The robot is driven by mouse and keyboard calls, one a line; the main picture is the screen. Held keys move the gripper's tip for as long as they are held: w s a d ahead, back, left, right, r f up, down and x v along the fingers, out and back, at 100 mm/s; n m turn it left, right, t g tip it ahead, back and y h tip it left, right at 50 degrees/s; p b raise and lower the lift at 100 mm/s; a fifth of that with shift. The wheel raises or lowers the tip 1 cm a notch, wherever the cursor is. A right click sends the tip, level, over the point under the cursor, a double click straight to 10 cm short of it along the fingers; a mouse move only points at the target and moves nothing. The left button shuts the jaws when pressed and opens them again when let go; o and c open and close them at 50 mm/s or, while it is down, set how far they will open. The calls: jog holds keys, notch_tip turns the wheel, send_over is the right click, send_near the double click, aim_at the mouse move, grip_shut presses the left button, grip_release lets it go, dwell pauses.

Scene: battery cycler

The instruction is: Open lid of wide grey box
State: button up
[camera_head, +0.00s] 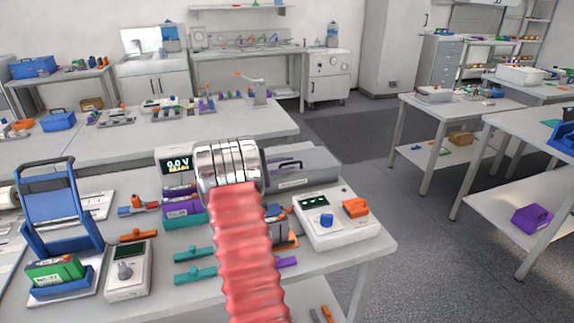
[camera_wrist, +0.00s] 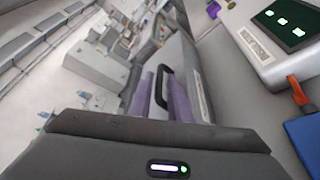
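The wide grey box (camera_head: 308,172) lies on the near bench, partly behind my silver wrist. Its lid appears shut, with a black handle (camera_head: 284,163) on top. In the wrist view the box (camera_wrist: 192,80) is seen steeply tilted, with the black handle (camera_wrist: 164,86) just beyond my gripper (camera_wrist: 150,148). Pale purple bands show on both sides of the handle; I cannot tell whether they are my fingers or things behind. The dark gripper housing hides the lower part. No grip on the handle can be made out.
A white meter (camera_head: 333,223) with a blue knob and an orange part stands in front of the box. A readout box (camera_head: 175,163) and purple and teal pieces are left of my arm. A blue-handled stand (camera_head: 60,205) is far left. The floor aisle to the right is open.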

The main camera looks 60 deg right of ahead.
jog(key=shift+s+d, duration=0.1)
jog(key=shift+d, duration=0.1)
jog(key=shift+c, duration=0.7)
grip_shut()
jog(key=shift+f, duration=0.1)
